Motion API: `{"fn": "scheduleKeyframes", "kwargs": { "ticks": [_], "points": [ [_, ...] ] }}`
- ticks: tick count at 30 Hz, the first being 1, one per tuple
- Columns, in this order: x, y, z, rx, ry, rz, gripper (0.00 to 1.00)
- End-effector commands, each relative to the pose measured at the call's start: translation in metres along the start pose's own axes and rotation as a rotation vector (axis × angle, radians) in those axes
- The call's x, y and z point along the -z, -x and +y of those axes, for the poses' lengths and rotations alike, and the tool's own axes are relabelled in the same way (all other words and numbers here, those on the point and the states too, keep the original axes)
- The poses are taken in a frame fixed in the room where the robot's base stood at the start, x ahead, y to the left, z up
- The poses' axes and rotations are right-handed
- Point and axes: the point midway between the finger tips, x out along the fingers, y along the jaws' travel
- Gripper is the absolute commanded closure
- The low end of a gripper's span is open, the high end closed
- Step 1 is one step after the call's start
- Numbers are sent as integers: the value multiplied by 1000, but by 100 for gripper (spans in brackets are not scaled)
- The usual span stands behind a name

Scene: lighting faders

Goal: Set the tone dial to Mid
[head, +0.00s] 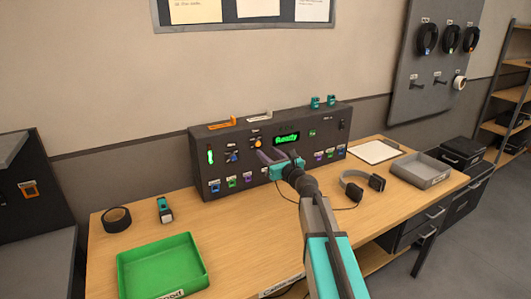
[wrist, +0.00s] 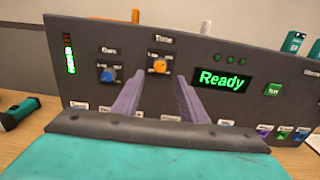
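The tone dial is an orange knob (wrist: 159,65) under a "Tone" label on the dark control panel (wrist: 225,105). It also shows in the head view (head: 258,142). My gripper (wrist: 155,85) is in front of the panel with its two purple fingers apart. In the wrist view, the dial appears between the fingertips, with nothing held. I cannot tell whether the fingers reach around the knob or stop short of it. The pointer setting is too small to read. A blue knob (wrist: 108,75) sits left of the tone dial. A display (wrist: 222,79) reads "Ready" in green.
Coloured faders line the panel's lower edge, with a green level meter (head: 210,155) at its left. Headphones (head: 362,186), a green tray (head: 160,268), a tape roll (head: 117,219) and a grey tray (head: 420,170) rest on the wooden desk (head: 235,230). The front middle desk is clear.

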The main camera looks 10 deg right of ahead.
Motion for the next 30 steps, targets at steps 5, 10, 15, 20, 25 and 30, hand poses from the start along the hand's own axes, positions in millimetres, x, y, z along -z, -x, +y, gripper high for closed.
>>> {"fn": "scheduleKeyframes", "kwargs": {
  "ticks": [5,10,15,20,25,30],
  "points": [
    [1,21,1,1,0,0,61],
    [1,38,1,1,0,0,61],
    [0,55,0,1,0,0,61],
    [0,66,0,1,0,-1,61],
    [0,70,0,0,0,0,61],
    [0,71,0,0,0,0,61]
  ]
}}
